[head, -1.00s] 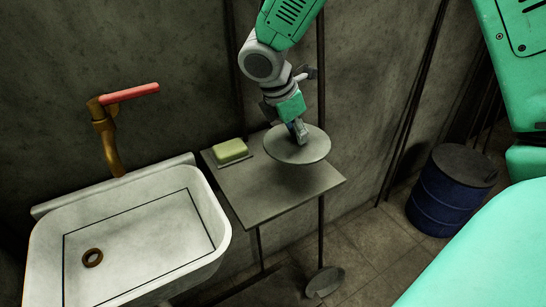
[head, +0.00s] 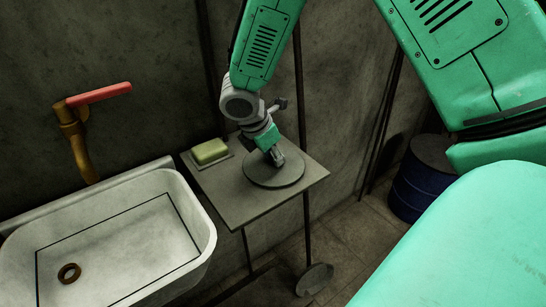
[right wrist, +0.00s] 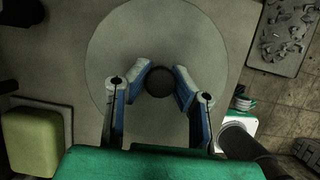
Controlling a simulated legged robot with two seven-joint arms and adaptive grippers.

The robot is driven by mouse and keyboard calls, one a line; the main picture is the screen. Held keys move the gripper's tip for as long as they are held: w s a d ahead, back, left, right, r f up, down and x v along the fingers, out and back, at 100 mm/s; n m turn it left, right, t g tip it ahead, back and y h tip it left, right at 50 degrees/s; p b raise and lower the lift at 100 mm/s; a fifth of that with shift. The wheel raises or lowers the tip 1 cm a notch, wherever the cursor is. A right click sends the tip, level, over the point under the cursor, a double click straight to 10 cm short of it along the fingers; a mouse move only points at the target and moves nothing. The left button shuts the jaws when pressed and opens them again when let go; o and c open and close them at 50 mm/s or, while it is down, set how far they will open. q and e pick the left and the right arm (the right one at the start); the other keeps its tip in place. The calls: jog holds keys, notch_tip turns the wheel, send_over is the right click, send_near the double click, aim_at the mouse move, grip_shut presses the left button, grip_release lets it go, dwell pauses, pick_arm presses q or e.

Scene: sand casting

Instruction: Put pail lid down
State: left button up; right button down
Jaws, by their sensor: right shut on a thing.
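The pail lid (head: 262,175) is a flat grey disc on the small metal side table (head: 240,206), lying level on or just above its top. It also shows in the right wrist view (right wrist: 155,35), filling the middle. My right gripper (head: 276,158) is over the lid's centre, shut on the dark round knob (right wrist: 160,82), with a finger on each side of it. Whether the lid's underside fully touches the table cannot be told. My left gripper is not in view.
A green soap block (head: 210,151) lies on a small dish at the table's back left corner, close to the lid. A white sink (head: 120,240) with a red-handled tap (head: 99,93) stands to the left. A blue barrel (head: 424,180) stands at the right.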

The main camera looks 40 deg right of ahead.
jog(key=shift+d, duration=0.15)
jog(key=c, duration=1.6)
grip_release()
jog(key=shift+s+d+f, duration=0.1)
jog(key=shift+c, duration=0.2)
jog(key=shift+o, duration=1.1)
jog(key=shift+d, duration=0.15)
jog(key=shift+a+r, duration=0.25)
jog(key=p+v, duration=0.2)
jog(key=v, duration=0.9)
jog(key=shift+r, duration=0.4)
